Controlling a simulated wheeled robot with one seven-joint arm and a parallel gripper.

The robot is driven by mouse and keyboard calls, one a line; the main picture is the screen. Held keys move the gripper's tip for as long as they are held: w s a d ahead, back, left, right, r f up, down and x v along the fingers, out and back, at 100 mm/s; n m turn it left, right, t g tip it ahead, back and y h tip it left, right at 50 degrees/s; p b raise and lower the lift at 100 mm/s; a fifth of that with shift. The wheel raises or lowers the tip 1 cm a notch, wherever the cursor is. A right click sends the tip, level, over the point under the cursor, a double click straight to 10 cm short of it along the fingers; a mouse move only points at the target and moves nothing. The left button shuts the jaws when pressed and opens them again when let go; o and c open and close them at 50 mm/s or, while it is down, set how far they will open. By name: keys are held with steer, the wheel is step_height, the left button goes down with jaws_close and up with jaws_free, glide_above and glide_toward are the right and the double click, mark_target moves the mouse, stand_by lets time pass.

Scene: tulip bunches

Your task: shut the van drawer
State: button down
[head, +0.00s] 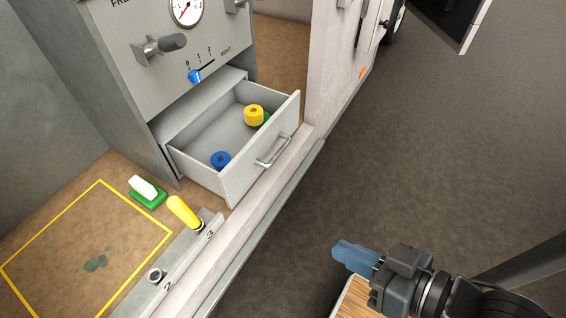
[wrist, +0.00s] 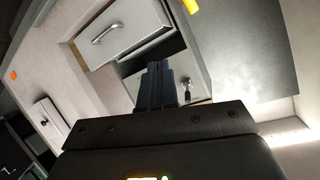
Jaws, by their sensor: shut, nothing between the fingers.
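The van drawer (head: 192,148) is pulled well out of the grey cabinet in the head view. Its front panel has a metal bar handle (head: 272,151). Inside lie a blue roll (head: 220,160), a yellow roll (head: 254,114) and a green one partly hidden behind the yellow. My gripper (head: 341,252) is shut and empty, to the lower right of the drawer and apart from it, outside the van sill. In the wrist view the shut fingers (wrist: 157,72) point towards the cabinet, with the drawer front (wrist: 121,26) and its handle beyond them.
A grey cabinet (head: 118,60) carries a gauge, a grey lever and a blue slider knob. The sill (head: 236,228) runs between drawer and dark ground. The ground at right is open.

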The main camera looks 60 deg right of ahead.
steer(key=w+d+f+m+g, duration=0.2)
steer(key=w+d+f+m, duration=0.4)
steer(key=m, duration=0.3)
steer(key=w+d+f+m+g, duration=0.3)
steer(key=w+f+m, duration=0.4)
steer(key=f+m, duration=0.15)
steer(key=w+d+r+m+y, duration=0.1)
steer(key=d+r+m+y, duration=0.1)
steer(key=d+m, duration=0.45)
steer(key=w+d+r+m+y, duration=0.1)
steer(key=d+r+m+y, duration=0.15)
steer(key=d, duration=0.65)
steer(key=w+r+x, duration=0.2)
steer(key=x, duration=1.1)
steer(key=shift+w+a+t, duration=0.25)
steer(key=shift+t, duration=0.05)
steer(key=shift+m, duration=0.25)
